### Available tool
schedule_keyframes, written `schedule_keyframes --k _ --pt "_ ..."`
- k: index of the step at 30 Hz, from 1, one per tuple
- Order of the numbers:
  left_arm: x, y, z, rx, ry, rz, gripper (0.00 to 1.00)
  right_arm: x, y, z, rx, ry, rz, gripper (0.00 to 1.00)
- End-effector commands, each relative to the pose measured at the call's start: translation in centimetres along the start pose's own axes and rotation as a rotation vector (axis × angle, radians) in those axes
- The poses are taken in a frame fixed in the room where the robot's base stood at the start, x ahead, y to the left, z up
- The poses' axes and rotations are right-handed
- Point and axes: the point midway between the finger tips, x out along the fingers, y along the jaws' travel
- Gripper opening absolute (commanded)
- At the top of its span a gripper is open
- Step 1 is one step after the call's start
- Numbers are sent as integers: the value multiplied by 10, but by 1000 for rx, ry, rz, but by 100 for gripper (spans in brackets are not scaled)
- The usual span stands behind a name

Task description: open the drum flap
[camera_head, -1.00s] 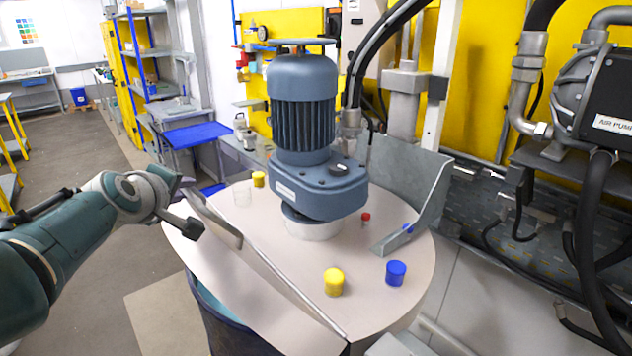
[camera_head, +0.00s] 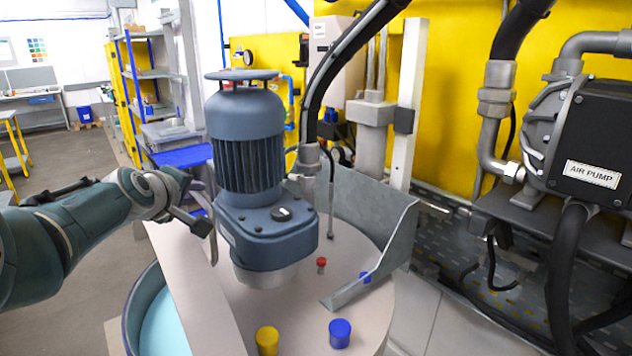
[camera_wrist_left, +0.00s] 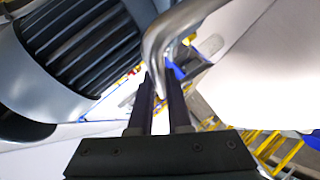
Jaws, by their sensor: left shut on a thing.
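The drum (camera_head: 128,318) stands at the lower left, with pale blue contents showing through an opening in its top. The drum flap (camera_head: 190,285) is a flat beige panel, raised beside this opening. My left gripper (camera_head: 203,218) is at the flap's upper part, left of the blue-grey agitator motor (camera_head: 248,150). In the left wrist view, my left gripper (camera_wrist_left: 160,95) is shut on a bent metal handle (camera_wrist_left: 160,45). A pale panel, likely the flap, fills that view's upper right. My right gripper is not in view.
The motor stands close to my left gripper. A grey metal bracket (camera_head: 385,250), yellow cap (camera_head: 267,340), blue cap (camera_head: 340,333) and red cap (camera_head: 321,265) are on the drum lid. The air pump (camera_head: 590,140) and hoses are at the right. Open floor lies left.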

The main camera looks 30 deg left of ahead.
Motion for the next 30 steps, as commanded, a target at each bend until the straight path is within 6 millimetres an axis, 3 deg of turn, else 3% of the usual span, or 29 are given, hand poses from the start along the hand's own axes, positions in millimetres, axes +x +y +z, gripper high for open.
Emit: schedule_keyframes --k 15,16,23,30 --pt "0 0 -2 0 6 2 0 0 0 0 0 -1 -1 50" --pt "0 0 -2 0 7 2 18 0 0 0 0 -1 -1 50" --pt "0 0 -1 0 4 1 44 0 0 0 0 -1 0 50" --pt "0 -1 -1 0 2 0 46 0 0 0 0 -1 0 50"
